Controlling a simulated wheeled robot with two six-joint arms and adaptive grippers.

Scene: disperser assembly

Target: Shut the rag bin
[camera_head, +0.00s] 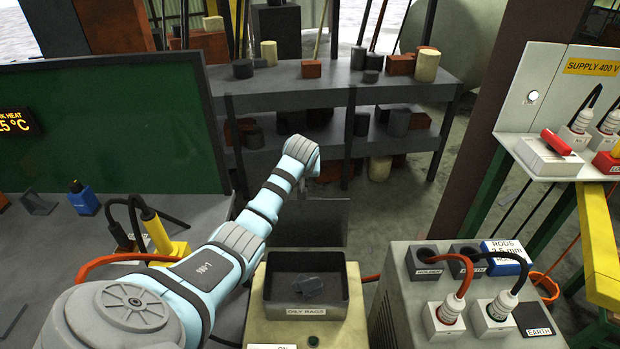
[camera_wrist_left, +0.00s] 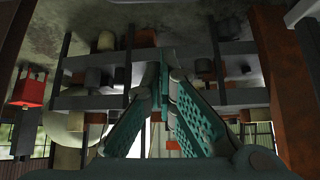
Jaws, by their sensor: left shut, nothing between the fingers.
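The rag bin (camera_head: 306,335) is a beige box labelled OILY RAGS at the bottom centre of the head view. My right gripper is not in view.
A grey cabinet (camera_head: 395,320) with cables and sockets stands right of the bin. A grey shelf (camera_head: 290,92) with blocks and cylinders is behind. A green board (camera_head: 110,130) and bench (camera_head: 60,250) are at left. Floor (camera_head: 375,210) shows between panel and cabinet.

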